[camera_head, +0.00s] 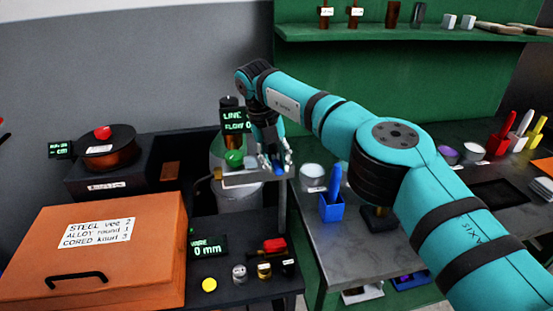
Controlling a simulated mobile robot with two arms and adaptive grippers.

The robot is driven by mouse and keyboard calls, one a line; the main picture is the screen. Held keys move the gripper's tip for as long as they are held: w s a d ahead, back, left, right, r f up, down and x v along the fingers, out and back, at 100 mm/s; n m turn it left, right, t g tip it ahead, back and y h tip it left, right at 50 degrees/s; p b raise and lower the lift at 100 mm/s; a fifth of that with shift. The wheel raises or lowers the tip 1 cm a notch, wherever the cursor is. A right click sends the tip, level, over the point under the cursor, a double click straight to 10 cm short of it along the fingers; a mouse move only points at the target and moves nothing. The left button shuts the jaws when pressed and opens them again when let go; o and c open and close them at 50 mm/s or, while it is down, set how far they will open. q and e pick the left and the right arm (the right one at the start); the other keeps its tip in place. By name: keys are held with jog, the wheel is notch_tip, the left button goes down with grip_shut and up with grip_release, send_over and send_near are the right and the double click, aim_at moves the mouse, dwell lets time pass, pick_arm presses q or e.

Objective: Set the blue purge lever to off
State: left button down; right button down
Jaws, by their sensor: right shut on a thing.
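The blue purge lever (279,168) shows as a small blue patch on a small grey shelf in the middle of the view. My right gripper (274,160) reaches down to it from above, its fingers shut on the lever and hiding most of it. The lever's exact angle and any off mark cannot be made out. A green knob (234,158) sits just left of the gripper, below a dark display (235,121) with green text reading LINE and FLOW, partly cut off by my arm. My left gripper is not in view.
An orange case (130,276) fills the lower left, with a wire spool (108,150) behind it. A wire display (208,246) reads 0 mm. A blue holder (331,208) stands on the right bench. A green shelf (400,33) hangs behind my right arm.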

jog(key=shift+w+a+r, duration=0.1)
jog(key=shift+r, duration=0.05)
dwell(0.3)
jog(key=c, duration=1.4)
grip_release()
jog(key=shift+o, duration=1.2)
jog(key=shift+a, duration=0.1)
